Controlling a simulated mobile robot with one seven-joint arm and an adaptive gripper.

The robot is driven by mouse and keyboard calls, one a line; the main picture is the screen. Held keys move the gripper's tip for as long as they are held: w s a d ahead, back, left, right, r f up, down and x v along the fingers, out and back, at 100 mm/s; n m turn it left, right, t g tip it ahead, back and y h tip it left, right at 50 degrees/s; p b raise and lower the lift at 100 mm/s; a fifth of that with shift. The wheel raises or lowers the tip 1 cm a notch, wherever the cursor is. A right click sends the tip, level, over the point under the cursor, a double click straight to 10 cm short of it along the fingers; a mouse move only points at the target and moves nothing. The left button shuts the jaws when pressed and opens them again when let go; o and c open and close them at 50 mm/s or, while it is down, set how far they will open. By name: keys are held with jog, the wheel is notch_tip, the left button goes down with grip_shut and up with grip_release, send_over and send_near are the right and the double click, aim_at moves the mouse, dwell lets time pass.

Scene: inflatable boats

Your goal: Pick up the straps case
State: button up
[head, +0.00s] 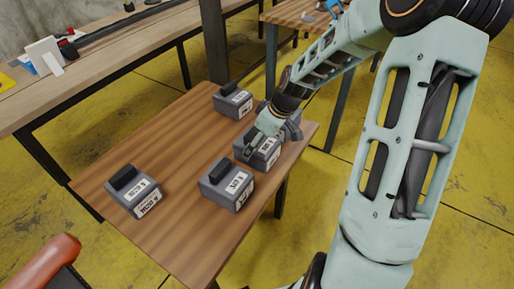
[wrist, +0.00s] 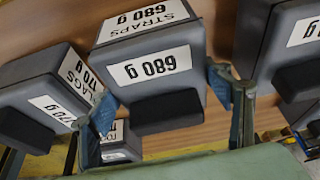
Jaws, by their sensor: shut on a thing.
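The straps case (wrist: 150,62) is a dark grey box with white labels reading "STRAPS" and "680 g" and a black block-like handle on its near side. In the wrist view it lies between the two fingers of my gripper (wrist: 168,105), which is shut on it. In the head view my gripper (head: 255,143) is at the grey case (head: 269,153) near the right side of the wooden table (head: 185,120). My fingers partly cover that case there. I cannot tell whether it is clear of the tabletop.
Similar cases stand close around: one behind (head: 232,101), one in front (head: 227,186), one at the left (head: 134,190). In the wrist view a flags case (wrist: 50,95) is left and another case (wrist: 280,45) right. A long workbench (head: 90,75) runs behind.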

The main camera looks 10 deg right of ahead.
jog(key=c, duration=0.7)
jog(key=shift+c, duration=0.2)
jog(key=shift+w+r, duration=0.1)
jog(key=shift+r, duration=0.05)
